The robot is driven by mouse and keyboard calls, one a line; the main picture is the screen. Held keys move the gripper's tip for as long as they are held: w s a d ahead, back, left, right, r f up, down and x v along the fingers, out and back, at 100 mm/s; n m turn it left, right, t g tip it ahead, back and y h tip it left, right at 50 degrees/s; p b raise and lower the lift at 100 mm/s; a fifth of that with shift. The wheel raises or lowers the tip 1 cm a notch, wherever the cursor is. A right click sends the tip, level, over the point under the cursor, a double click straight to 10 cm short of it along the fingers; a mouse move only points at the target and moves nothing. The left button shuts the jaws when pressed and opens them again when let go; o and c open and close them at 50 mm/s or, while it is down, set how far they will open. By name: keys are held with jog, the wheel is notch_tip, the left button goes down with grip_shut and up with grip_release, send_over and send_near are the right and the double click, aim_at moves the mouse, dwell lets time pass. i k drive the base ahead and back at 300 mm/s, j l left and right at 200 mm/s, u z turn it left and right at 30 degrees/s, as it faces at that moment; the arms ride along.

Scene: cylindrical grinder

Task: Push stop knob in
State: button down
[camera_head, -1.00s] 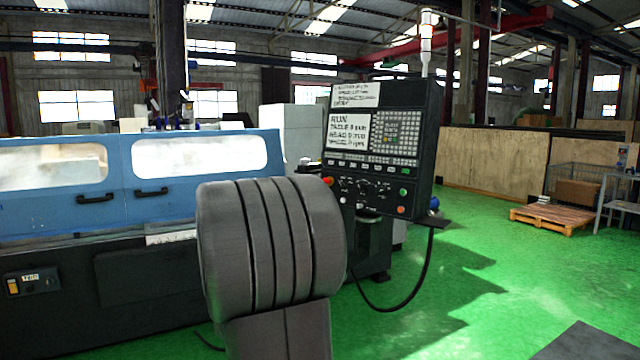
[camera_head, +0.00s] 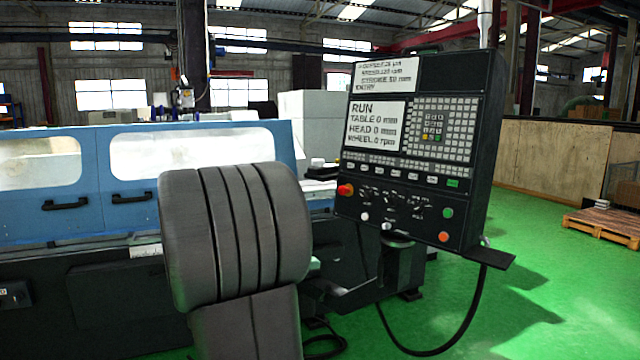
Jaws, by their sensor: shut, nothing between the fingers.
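The control panel (camera_head: 412,150) of the grinder stands right of centre, tilted slightly, with its screen reading RUN. A red knob (camera_head: 345,190), which looks like the stop knob, sticks out at the left edge of the panel's lower section. Whether it is in or out cannot be told at this size. A large dark grey ribbed part of my own arm (camera_head: 235,240) stands in front, left of the panel and apart from the knob in the picture. My gripper does not show; it may be hidden behind that part.
An orange button (camera_head: 443,237) and a green button (camera_head: 447,213) sit at the panel's lower right. The blue grinder enclosure (camera_head: 140,180) fills the left. A black cable (camera_head: 450,345) loops below the panel. Green floor (camera_head: 560,290) is clear at right; a wooden pallet (camera_head: 605,225) lies farther back.

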aim_at(342, 190)
jog(key=i+l+u, duration=0.25)
jog(key=i+l, duration=0.4)
jog(key=i, duration=0.3)
jog(key=i+l+u, duration=0.25)
jog(key=i+l, duration=0.55)
jog(key=i, duration=0.05)
